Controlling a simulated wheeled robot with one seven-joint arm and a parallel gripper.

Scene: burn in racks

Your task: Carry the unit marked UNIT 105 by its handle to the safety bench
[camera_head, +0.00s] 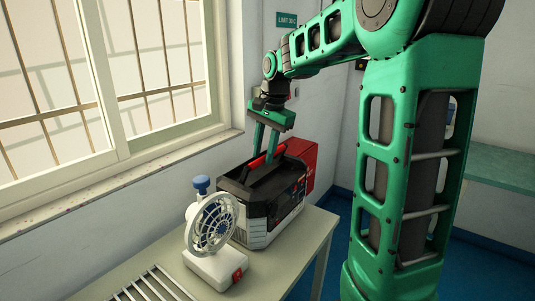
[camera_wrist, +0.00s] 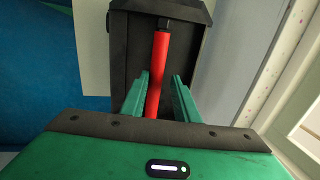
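A black and grey unit (camera_head: 274,222) with a red handle (camera_head: 256,164) on top stands on a table below the window. Its marking is too small to read. My gripper (camera_head: 263,158) points down over the unit, with its two green fingers at the handle. In the wrist view, the red handle (camera_wrist: 160,72) runs between the two fingertips (camera_wrist: 159,82) of my gripper. A narrow gap shows beside the handle, so the fingers look open around it. The unit's dark top (camera_wrist: 133,45) lies below them.
A white fan (camera_head: 213,225) with a blue knob stands close in front of the unit. A metal rack (camera_head: 150,286) lies at the table's near end. A red box (camera_head: 302,158) sits behind the unit. A green bench top (camera_head: 500,168) is at the right wall, with blue floor between.

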